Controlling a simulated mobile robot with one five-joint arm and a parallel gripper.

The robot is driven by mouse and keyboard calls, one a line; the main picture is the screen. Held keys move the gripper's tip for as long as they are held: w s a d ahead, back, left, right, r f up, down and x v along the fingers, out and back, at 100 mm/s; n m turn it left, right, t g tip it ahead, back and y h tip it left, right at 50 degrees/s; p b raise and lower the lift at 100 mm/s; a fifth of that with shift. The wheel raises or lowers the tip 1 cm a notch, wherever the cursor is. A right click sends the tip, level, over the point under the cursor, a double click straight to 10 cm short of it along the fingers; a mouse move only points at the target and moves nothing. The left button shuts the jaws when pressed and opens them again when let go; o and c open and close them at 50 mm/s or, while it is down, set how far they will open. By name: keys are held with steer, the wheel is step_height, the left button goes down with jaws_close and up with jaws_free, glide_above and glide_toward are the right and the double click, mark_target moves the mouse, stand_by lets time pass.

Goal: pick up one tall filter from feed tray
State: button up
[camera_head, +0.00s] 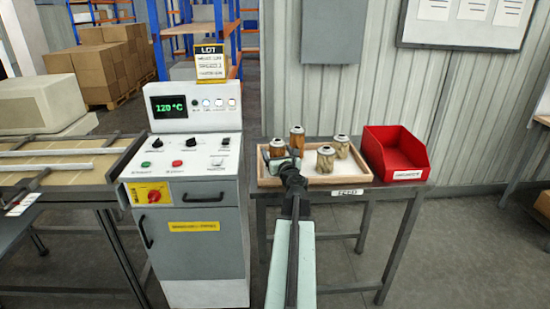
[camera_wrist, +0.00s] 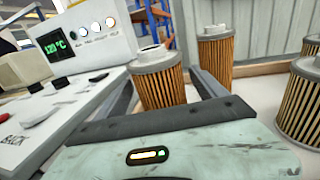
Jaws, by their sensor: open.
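The feed tray (camera_head: 347,179) is a shallow wooden tray on a table, holding several pleated filters with metal caps. One orange-brown filter (camera_head: 277,147) stands at its left; in the wrist view it is the near filter (camera_wrist: 160,80). Another slim orange filter (camera_head: 297,139) stands behind it and also shows in the wrist view (camera_wrist: 216,55). Two paler, wider filters (camera_head: 325,159) (camera_head: 341,147) stand to the right. My gripper (camera_head: 282,158) is open at the tray's left front. In the wrist view, its fingers (camera_wrist: 163,88) lie either side of the near filter, whose lower part is hidden.
A red bin (camera_head: 395,153) stands right of the tray on the table. A control cabinet (camera_head: 190,165) reading 120 °C stands close on the left, its top beside my gripper. A wall is behind. The tray's front right area is clear.

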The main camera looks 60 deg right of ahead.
steer(key=shift+s, duration=0.1)
steer(key=c, duration=1.5)
steer(key=shift+c, duration=0.2)
steer(key=shift+r, duration=0.15)
